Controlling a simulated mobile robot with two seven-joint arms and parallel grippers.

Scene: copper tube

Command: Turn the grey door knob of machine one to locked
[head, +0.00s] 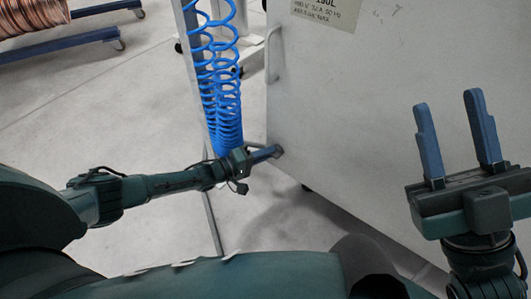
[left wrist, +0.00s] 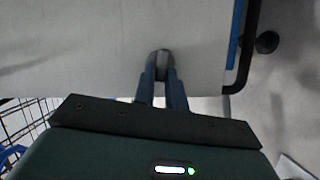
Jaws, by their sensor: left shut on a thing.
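The grey door knob (left wrist: 162,62) sits on the pale machine panel, between my left gripper's fingertips in the left wrist view. In the head view the knob (head: 279,150) shows as a small dark piece near the panel's left edge. My left gripper (head: 268,153) is shut on it; the gripper also shows in the left wrist view (left wrist: 161,75). The machine's door panel (head: 350,110) is large, off-white and upright. My right gripper (head: 450,125) is open and empty in front of the panel at the right, its two blue fingers pointing up.
A coiled blue hose (head: 225,100) hangs by a metal post (head: 190,40) left of the machine. A pale handle (head: 272,55) is on the panel's left edge. Copper tube coils (head: 30,15) rest on a blue wheeled frame (head: 60,42) at upper left. Open floor lies at left.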

